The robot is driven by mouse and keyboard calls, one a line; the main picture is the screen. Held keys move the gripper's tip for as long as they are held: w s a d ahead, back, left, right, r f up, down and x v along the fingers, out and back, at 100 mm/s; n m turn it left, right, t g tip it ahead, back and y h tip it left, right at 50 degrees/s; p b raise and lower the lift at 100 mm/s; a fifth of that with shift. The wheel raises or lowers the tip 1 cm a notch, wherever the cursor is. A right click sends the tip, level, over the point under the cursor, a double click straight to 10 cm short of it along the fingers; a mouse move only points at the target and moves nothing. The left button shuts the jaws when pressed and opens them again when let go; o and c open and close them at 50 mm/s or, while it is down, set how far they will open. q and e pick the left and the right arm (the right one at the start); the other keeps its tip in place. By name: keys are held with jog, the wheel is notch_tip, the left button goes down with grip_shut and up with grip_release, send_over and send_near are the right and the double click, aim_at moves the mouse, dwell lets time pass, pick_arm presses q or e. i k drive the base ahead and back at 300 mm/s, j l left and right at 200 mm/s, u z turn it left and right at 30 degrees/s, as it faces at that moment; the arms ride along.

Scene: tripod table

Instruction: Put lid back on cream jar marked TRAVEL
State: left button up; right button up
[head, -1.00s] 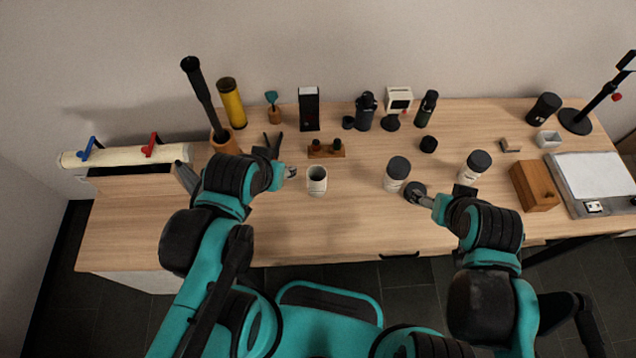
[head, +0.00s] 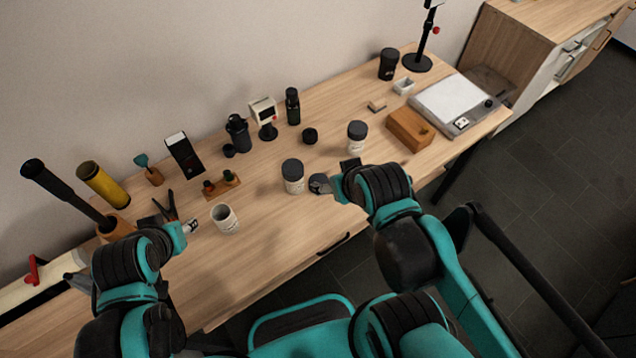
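An open white jar (head: 227,225) without a lid stands upright on the table, left of centre. A white jar with a dark lid (head: 293,183) stands right of it, and another dark-lidded white jar (head: 357,140) stands farther right. Their label text is too small to read. A round dark lid (head: 317,183) is beside the middle jar, at the tip of my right gripper (head: 326,187); I cannot tell whether it is gripped. My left gripper (head: 189,227) is just left of the open jar, apart from it; its finger opening is unclear.
A small wooden stand (head: 228,188) with small bottles is behind the open jar. A dark box (head: 184,155), dark flask (head: 238,133) and black bottle (head: 293,106) line the back. A wooden box (head: 409,132) is at the right. The table (head: 285,235) is clear in front of the jars.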

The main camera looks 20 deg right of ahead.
aim_at(223, 215)
jog(key=i+l+u, duration=0.1)
jog(key=l+u, duration=0.3)
jog(key=l, duration=0.3)
jog(key=l+u, duration=0.35)
jog(key=l, duration=0.4)
jog(key=l+u, duration=0.4)
jog(key=l, duration=0.35)
